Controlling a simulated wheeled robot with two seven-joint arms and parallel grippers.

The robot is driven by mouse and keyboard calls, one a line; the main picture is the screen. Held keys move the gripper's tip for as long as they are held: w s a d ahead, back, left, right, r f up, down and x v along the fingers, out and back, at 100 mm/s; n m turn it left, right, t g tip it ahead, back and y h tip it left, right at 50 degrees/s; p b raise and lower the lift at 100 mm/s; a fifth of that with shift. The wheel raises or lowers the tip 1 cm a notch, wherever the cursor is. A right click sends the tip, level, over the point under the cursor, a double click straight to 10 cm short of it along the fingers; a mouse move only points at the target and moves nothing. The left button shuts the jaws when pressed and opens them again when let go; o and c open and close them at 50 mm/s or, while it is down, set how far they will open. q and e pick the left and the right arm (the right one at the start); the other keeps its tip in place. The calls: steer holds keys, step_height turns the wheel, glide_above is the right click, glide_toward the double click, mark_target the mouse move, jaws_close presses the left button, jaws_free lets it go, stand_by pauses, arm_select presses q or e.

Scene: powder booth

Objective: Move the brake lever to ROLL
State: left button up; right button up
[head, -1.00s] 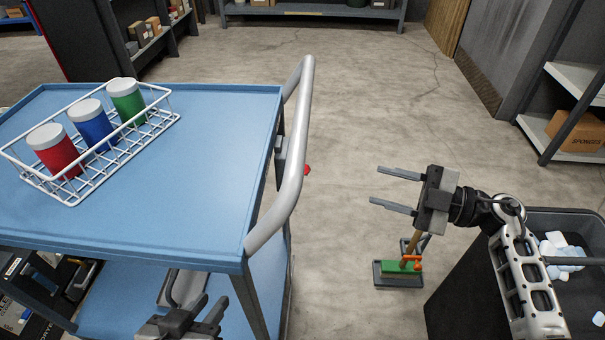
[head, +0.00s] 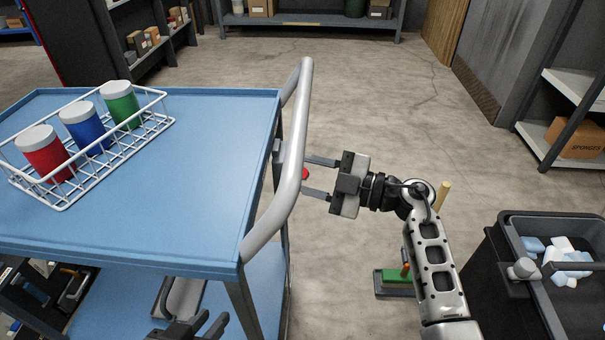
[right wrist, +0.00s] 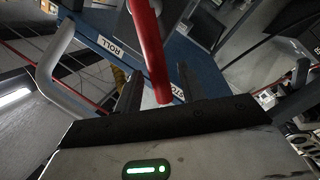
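The red brake lever (right wrist: 150,50) is on the blue cart. Its red tip (head: 305,174) shows beside the grey push handle (head: 291,160) in the head view. In the right wrist view the lever lies between the fingers of my right gripper (right wrist: 159,92), with a gap on each side. A ROLL label (right wrist: 110,47) is left of the lever; the lever and a finger partly cover a second label (right wrist: 162,92). My right gripper (head: 307,175) is open, its fingers reaching to the handle. My left gripper (head: 206,323) is open and empty at the bottom edge.
A white wire basket (head: 150,120) with red, blue and green jars stands on the cart top (head: 200,200). A dark bin (head: 510,230) with pale pieces is at right. A green brush (head: 397,277) stands on the floor behind my right arm. Floor beyond is clear.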

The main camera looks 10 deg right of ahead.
steer(key=shift+w+a, duration=0.3)
steer(key=shift+a, duration=0.2)
arm_select(q)
steer(key=shift+d+f, duration=0.15)
steer(key=shift+f, duration=0.05)
steer(key=shift+w, duration=0.1)
